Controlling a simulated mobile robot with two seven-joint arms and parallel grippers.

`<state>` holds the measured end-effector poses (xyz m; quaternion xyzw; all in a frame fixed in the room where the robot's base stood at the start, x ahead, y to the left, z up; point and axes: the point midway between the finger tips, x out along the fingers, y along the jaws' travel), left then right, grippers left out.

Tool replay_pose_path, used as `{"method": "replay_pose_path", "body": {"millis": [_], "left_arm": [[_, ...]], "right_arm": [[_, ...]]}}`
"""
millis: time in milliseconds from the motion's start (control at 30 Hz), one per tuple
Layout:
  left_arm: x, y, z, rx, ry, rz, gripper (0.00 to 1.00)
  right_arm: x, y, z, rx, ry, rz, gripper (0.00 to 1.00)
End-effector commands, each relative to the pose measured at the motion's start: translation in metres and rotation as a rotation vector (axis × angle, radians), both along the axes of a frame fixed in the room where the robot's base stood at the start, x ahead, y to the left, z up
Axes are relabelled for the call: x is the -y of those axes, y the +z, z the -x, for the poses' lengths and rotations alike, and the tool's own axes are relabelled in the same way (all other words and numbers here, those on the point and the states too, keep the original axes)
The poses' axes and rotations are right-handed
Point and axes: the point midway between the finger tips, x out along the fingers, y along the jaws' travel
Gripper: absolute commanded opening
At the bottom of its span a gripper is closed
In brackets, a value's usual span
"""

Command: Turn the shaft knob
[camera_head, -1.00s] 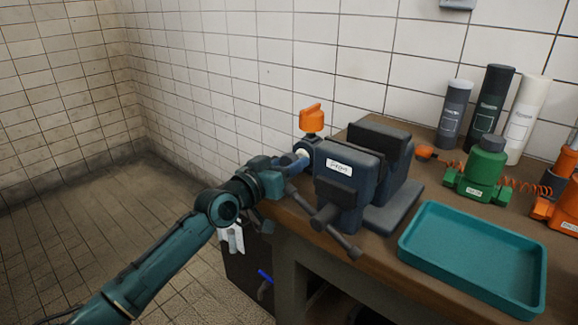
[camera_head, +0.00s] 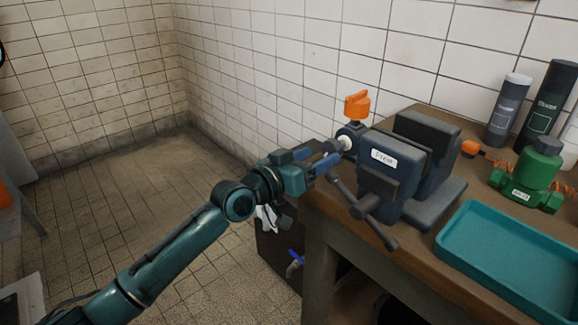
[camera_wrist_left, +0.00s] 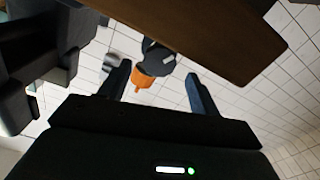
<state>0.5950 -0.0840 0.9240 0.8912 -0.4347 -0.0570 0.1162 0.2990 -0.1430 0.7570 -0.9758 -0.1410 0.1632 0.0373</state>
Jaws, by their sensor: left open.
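The orange knob (camera_head: 357,105) stands upright on a dark round fitting (camera_head: 351,133) behind the vise, at the table's left back edge. A pale stub (camera_head: 344,143) points from the fitting toward my left gripper. My left gripper (camera_head: 328,160) is open and empty, just left of and below the knob. In the left wrist view, the orange knob (camera_wrist_left: 142,80) shows between the two spread fingers (camera_wrist_left: 158,72), nearer the left one, with the dark fitting (camera_wrist_left: 157,57) above it. I see no contact with the knob. My right gripper is out of view.
The dark vise (camera_head: 405,175) stands right of the gripper, its handle bar (camera_head: 368,208) close by. A teal tray (camera_head: 500,255), a green pump-like unit (camera_head: 538,170) and upright bottles (camera_head: 508,110) are further right. The tiled wall (camera_head: 300,80) is behind; the left floor is open.

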Motion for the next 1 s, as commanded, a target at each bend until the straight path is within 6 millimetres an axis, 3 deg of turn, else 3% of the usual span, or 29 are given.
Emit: {"method": "replay_pose_path", "body": {"millis": [200,400,767,1000], "left_arm": [[-0.038,-0.001,0.029,-0.001,0.0,-0.002,0.63],[-0.058,0.0,0.045,0.0,0.001,0.0,0.63],[-0.063,0.0,0.049,0.0,0.0,0.0,0.63],[-0.066,-0.008,0.059,-0.021,0.024,-0.003,0.45]], "right_arm": [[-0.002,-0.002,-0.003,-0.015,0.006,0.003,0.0],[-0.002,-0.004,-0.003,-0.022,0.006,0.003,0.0],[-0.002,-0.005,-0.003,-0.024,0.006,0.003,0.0],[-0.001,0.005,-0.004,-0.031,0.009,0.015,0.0]]}}
